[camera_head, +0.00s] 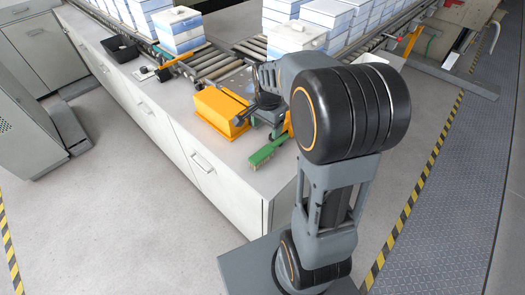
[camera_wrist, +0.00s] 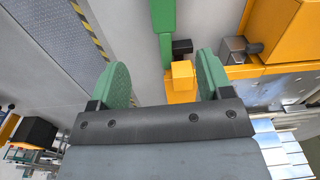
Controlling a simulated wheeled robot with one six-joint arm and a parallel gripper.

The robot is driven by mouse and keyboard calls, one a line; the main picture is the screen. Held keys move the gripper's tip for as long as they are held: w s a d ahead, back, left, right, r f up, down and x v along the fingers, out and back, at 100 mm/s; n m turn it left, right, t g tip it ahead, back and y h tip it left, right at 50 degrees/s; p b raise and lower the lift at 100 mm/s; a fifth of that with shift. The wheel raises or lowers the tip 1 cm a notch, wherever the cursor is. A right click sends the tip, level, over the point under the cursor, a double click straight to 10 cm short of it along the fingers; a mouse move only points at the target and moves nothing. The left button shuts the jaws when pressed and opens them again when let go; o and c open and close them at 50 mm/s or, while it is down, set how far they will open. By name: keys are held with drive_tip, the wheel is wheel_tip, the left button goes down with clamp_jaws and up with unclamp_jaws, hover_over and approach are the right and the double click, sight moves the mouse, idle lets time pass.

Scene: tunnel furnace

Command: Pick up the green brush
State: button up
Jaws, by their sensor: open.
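The green brush (camera_head: 268,150) lies at the near corner of the counter in the head view, with its bristles toward the edge. In the wrist view a long green part of the brush (camera_wrist: 164,25) runs down from the top edge between my fingers. An orange block (camera_wrist: 182,82) shows at its lower end; I cannot tell whether it belongs to the brush. My gripper (camera_wrist: 164,62) is open, with one green-padded finger on each side of the green part and no visible contact. In the head view my arm hides part of the gripper and brush.
An orange box (camera_head: 217,110) stands on the counter (camera_head: 190,125) left of my gripper. White-and-blue boxes (camera_head: 178,30) rest on roller conveyors (camera_head: 212,64) behind. A black tray (camera_head: 120,47) sits at the far left of the counter. The floor in front is clear.

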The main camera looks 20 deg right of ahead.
drive_tip(key=m, duration=0.1)
hover_over(267, 149)
drive_tip(key=f, duration=0.7)
drive_tip(key=shift+s+a+f+p, duration=0.15)
drive_tip(key=shift+s+f+p, duration=0.15)
drive_tip(key=shift+f+p, duration=0.05)
drive_tip(key=shift+w+f+p, duration=0.2)
drive_tip(key=shift+f+p, duration=0.55)
drive_tip(key=shift+f, duration=2.55)
drive_tip(key=c, duration=1.1)
